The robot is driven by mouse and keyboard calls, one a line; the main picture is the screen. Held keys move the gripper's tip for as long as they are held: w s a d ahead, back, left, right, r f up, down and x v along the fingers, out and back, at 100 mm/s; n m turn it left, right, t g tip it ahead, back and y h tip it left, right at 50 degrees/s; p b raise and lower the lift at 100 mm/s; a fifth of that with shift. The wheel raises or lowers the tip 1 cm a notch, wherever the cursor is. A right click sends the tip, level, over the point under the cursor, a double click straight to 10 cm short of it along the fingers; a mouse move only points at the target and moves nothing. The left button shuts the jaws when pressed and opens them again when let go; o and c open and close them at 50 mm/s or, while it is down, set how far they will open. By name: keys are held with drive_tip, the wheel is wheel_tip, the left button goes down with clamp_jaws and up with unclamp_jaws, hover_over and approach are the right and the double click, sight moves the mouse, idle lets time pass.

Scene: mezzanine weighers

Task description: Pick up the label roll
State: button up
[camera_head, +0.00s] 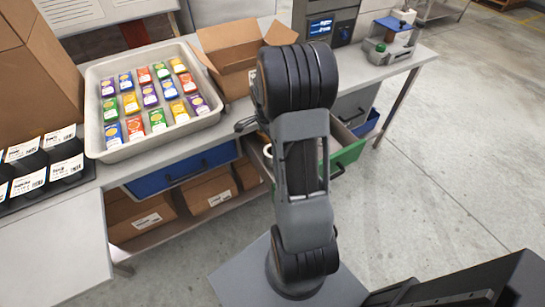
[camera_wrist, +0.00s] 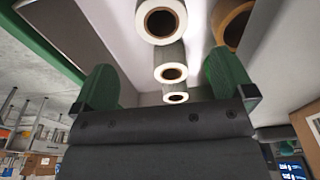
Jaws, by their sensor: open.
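Several label rolls show in the wrist view inside an open drawer. The nearest white roll (camera_wrist: 161,20) has a brown core and is at the top middle. Two more white rolls, a second (camera_wrist: 170,73) and a third (camera_wrist: 175,97), line up below it in the picture. A tan-edged roll (camera_wrist: 232,25) is at the upper right. My gripper (camera_wrist: 160,65) is open, its green fingers apart on either side of the row, with nothing visibly held. In the head view my arm hides the gripper and most of the green-fronted drawer (camera_head: 349,158); a bit of white roll (camera_head: 268,151) shows beside the arm.
The bench holds a grey tray (camera_head: 92,104) of colourful packets, an open cardboard box (camera_head: 226,50), dark labelled bottles (camera_head: 28,165) and a weigher with a display (camera_head: 330,27). A closed blue drawer (camera_head: 180,169) is left of the open one. The floor (camera_head: 450,150) at right is clear.

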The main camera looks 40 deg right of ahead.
drive_tip(key=f, duration=0.7)
drive_tip(key=d+f, duration=0.1)
drive_tip(key=f, duration=0.3)
drive_tip(key=shift+f+p, duration=0.3)
drive_tip(key=shift+c, duration=0.5)
drive_tip(key=shift+w, duration=0.1)
drive_tip(key=c, duration=0.9)
